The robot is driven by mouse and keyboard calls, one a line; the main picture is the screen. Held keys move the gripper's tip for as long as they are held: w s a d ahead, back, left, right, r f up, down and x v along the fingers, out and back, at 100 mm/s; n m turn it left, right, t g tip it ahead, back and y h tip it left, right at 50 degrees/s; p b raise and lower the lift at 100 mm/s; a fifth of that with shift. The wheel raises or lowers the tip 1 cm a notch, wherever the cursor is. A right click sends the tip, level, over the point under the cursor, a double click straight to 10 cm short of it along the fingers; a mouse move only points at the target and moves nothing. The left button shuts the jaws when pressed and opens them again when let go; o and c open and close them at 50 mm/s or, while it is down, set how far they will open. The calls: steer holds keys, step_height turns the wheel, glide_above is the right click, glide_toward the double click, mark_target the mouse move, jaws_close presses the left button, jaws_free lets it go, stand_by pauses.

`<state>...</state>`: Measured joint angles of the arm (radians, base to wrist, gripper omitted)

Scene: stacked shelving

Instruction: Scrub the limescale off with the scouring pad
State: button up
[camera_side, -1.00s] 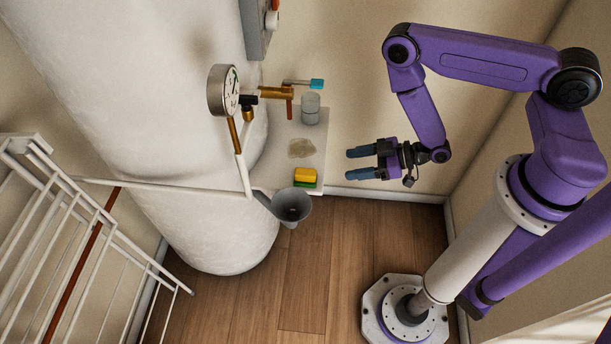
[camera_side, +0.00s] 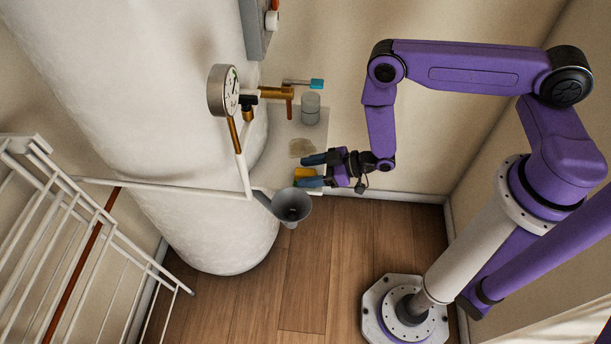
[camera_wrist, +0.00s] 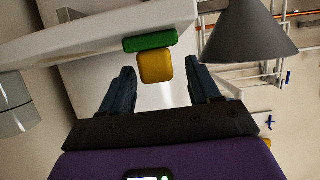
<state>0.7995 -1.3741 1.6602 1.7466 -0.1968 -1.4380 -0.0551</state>
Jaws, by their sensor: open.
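The scouring pad (camera_side: 301,175), yellow with a green layer, lies on the pale shelf (camera_side: 280,135); my gripper partly covers it in the side view. In the wrist view the pad (camera_wrist: 156,67) shows whole, its yellow part toward me and its green layer farther off. My gripper (camera_side: 303,170) is open at the pad. In the wrist view its two blue fingers (camera_wrist: 162,72) stand either side of the pad's yellow near end, with a gap on each side. The limescale (camera_side: 302,146) is a beige patch behind the pad, partly hidden by a finger.
A grey funnel (camera_side: 291,206) hangs just in front of the pad, close to my fingers. A grey cylinder (camera_side: 311,108) stands farther back on the shelf, below a brass valve (camera_side: 274,92). A white tank (camera_side: 150,100) is at left.

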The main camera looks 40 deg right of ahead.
steer(key=shift+x, duration=0.9)
steer(key=shift+s, duration=0.1)
steer(key=c, duration=1)
steer(key=shift+c, duration=0.2)
steer(key=shift+r, duration=0.15)
steer(key=shift+r, duration=0.55)
steer(key=s+d+r, duration=0.5)
steer(key=s+r, duration=0.6)
steer(key=s, duration=0.2)
steer(key=shift+r, duration=0.35)
